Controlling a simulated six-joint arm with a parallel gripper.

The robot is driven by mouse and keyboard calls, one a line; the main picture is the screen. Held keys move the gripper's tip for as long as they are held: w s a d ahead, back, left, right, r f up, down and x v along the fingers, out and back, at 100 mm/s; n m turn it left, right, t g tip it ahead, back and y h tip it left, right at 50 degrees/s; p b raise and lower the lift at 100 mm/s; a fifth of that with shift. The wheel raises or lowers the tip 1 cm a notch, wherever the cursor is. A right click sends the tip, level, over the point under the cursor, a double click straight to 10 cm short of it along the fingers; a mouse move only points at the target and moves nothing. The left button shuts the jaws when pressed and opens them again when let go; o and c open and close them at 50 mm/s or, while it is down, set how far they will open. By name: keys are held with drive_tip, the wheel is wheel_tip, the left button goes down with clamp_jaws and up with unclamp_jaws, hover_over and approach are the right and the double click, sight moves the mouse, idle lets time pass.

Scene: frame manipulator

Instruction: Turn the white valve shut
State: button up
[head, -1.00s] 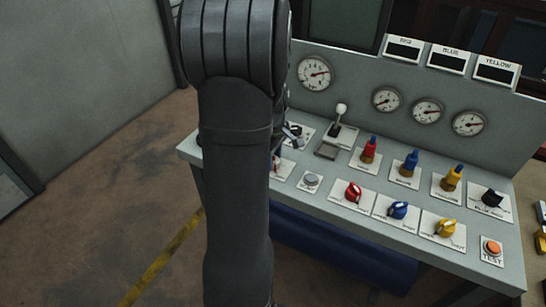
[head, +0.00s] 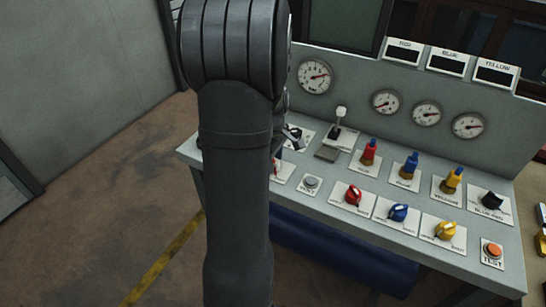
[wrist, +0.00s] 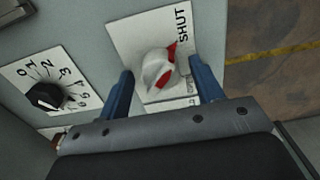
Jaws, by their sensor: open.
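The white valve (wrist: 157,76) is a rounded white knob with red marks, on a white plate (wrist: 125,38) in the wrist view. The word SHUT is printed near the plate's upper right edge; another label below the knob is partly hidden. My gripper (wrist: 161,70) is open, with one blue finger to the left of the knob and one to the right. The knob stands between the fingertips; I cannot tell whether they touch it.
A black numbered dial (wrist: 45,95) sits left of the valve in the wrist view. In the head view the console (head: 330,222) carries a lever (head: 338,122), a red knob (head: 353,195), a blue knob (head: 398,212), a yellow knob (head: 445,230) and several gauges.

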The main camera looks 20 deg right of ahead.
wheel_tip(320, 180, up, 18)
drive_tip(key=shift+f, duration=0.25)
drive_tip(key=shift+f, duration=0.1)
wheel_tip(320, 180, down, 17)
drive_tip(key=shift+f, duration=0.2)
idle(0.7)
drive_tip(key=shift+r, duration=0.1)
